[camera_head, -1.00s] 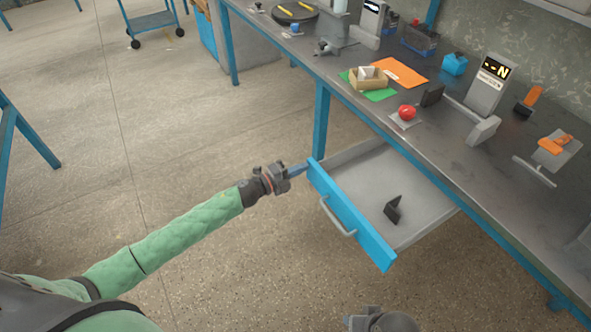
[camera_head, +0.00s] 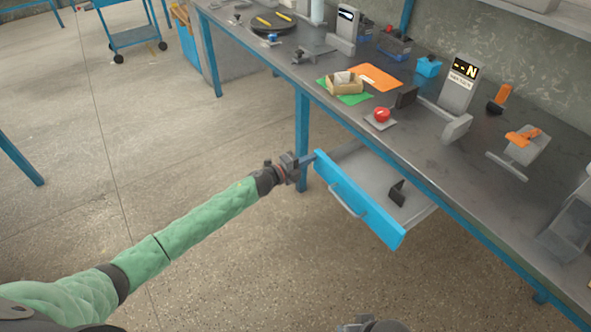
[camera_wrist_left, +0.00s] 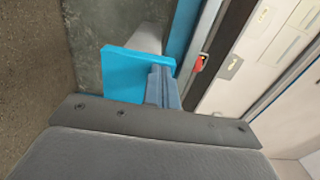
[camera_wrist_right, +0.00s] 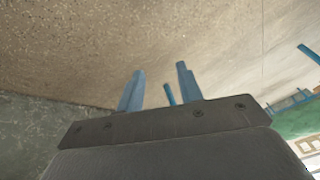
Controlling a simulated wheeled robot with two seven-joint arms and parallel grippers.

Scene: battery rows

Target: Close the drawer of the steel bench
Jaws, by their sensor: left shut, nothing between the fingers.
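The steel bench (camera_head: 440,150) has a drawer with a blue front (camera_head: 362,203) and a grey handle (camera_head: 346,201). The drawer stands partly open, and a dark angled piece (camera_head: 397,193) lies inside it. My left gripper (camera_head: 309,158) is at the far left end of the drawer front, its fingers shut and empty. In the left wrist view the shut fingers (camera_wrist_left: 162,88) are beside the blue drawer front (camera_wrist_left: 125,75); I cannot tell whether they touch it. My right gripper (camera_wrist_right: 158,90) is open and empty, with two separated fingers in the right wrist view.
On the bench top are a red button (camera_head: 382,115), a wooden box (camera_head: 345,84), an orange sheet (camera_head: 380,77) and a grey display stand (camera_head: 459,85). A blue bench leg (camera_head: 302,140) stands close behind my left gripper. The floor in front of the drawer is clear.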

